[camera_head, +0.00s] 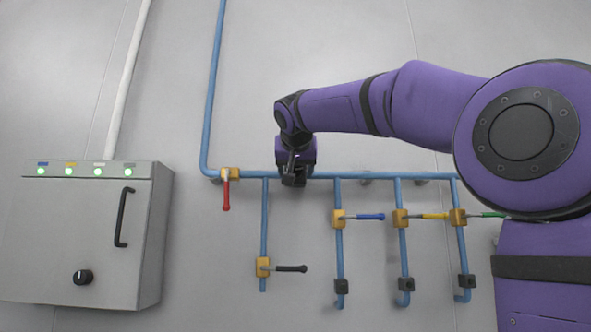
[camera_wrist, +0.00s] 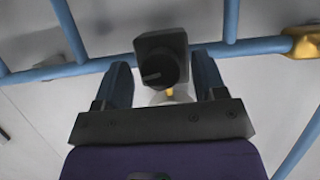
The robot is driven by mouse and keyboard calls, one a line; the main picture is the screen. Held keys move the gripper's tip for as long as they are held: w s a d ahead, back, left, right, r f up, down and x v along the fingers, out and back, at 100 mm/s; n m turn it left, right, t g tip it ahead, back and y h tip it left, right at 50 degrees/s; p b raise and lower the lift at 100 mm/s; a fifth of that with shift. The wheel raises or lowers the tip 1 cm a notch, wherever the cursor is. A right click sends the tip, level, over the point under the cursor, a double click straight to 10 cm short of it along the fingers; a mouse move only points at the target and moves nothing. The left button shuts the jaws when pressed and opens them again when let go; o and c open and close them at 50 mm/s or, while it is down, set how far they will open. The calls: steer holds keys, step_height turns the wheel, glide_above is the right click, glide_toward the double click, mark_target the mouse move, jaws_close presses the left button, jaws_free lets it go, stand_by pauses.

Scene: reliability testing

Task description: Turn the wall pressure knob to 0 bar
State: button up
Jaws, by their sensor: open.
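The wall pressure knob (camera_wrist: 155,68) is a dark round knob with a pale pointer mark, on a black square housing (camera_wrist: 160,41) at the blue pipe, in the wrist view. The pointer mark lies nearly level, toward the left of the knob. My gripper (camera_wrist: 160,75) is open, with one finger on each side of the knob and gaps visible between. A small pale and yellow part shows just below the knob, mostly hidden. In the head view my gripper (camera_head: 293,179) is at the horizontal blue pipe and hides the knob.
Blue pipes (camera_head: 210,95) run along the wall. Valves with red (camera_head: 226,193), black (camera_head: 291,268), blue (camera_head: 370,217), yellow (camera_head: 434,216) and green (camera_head: 491,214) handles surround my gripper. A grey control box (camera_head: 75,240) with lit green lamps stands at left.

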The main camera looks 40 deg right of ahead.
steer(key=shift+w, duration=0.15)
steer(key=c, duration=0.9)
